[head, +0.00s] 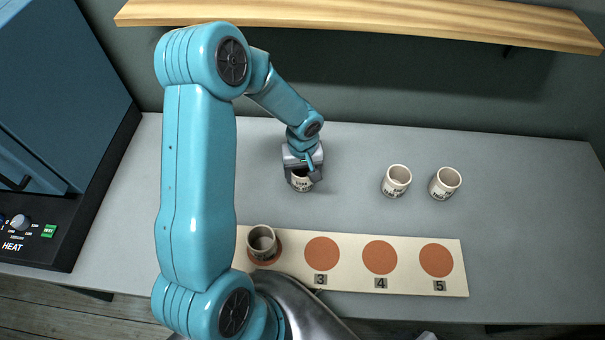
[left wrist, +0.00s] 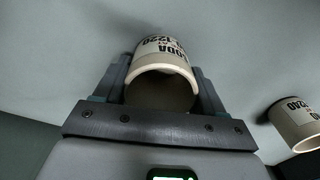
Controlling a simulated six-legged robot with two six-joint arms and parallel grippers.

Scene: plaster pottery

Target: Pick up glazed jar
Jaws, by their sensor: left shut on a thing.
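My left gripper (head: 302,172) is shut on a cream jar (head: 302,184) with dark lettering. The jar's upper part is hidden by the gripper in the head view. In the left wrist view the same jar (left wrist: 160,75) sits between the two fingers, its lettering partly reading "SODA" and "1220". I cannot tell whether it touches the table. Two similar lettered jars, one (head: 396,181) and another (head: 445,183), stand upright to the right. A greyer jar (head: 262,242) stands on a brown disc at the left of the board. My right gripper is not in view.
A pale board (head: 455,285) with brown discs and number labels lies along the table's front; the discs marked 3, 4 and 5 are bare. A blue kiln-like box (head: 60,90) with a HEAT panel stands left. A wooden shelf (head: 370,18) overhangs the back. The grey table (head: 530,220) is clear at right.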

